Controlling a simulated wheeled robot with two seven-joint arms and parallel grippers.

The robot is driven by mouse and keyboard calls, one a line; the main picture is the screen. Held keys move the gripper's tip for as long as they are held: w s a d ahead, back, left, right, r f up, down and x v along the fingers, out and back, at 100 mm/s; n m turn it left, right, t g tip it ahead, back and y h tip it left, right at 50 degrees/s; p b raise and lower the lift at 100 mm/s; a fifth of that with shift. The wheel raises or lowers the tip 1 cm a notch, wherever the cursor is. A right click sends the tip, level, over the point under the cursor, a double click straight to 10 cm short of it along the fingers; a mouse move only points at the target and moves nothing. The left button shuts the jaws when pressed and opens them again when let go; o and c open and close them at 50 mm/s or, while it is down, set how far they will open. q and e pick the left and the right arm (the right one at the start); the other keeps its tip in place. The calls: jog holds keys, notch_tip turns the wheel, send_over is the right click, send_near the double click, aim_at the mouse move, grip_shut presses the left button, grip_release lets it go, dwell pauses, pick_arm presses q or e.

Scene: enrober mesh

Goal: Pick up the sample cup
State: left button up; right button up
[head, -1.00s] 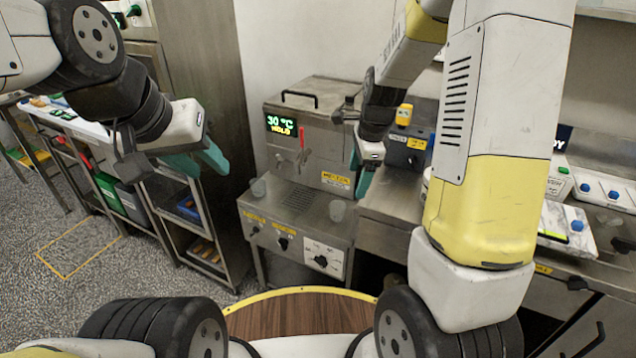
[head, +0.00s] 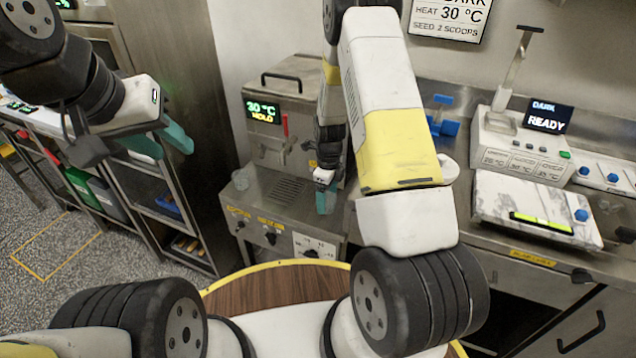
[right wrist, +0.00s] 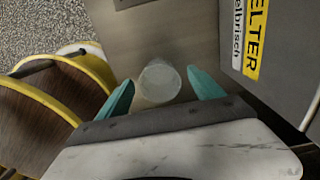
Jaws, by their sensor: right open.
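A clear sample cup (right wrist: 160,82) shows in the right wrist view, upright on the steel surface and centred between the teal fingertips. My right gripper (right wrist: 160,80) is open around its outline, with a gap on both sides. I cannot tell how far the tips reach down beside it. In the head view my right gripper (head: 326,198) is low at the front right of the steel machine, and hides most or all of that cup. My left gripper (head: 160,142) is open and empty, up by the shelf cart.
The steel machine (head: 270,130) with the 30 °C display stands behind my right gripper. A yellow-labelled wall (right wrist: 275,45) is close on the right in the wrist view. The bench (head: 440,150) at the right holds a scale-like device (head: 520,145) and a marbled box (head: 535,205).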

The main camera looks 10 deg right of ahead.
jog(key=shift+f, duration=0.7)
jog(key=c, duration=1.4)
jog(key=shift+r, duration=0.1)
notch_tip(320, 180, up, 17)
jog(key=n, duration=2.5)
send_over(328, 210)
jog(key=s, duration=0.2)
jog(key=f, duration=0.4)
jog(key=shift+s+a, duration=0.2)
jog(key=shift+a, duration=0.05)
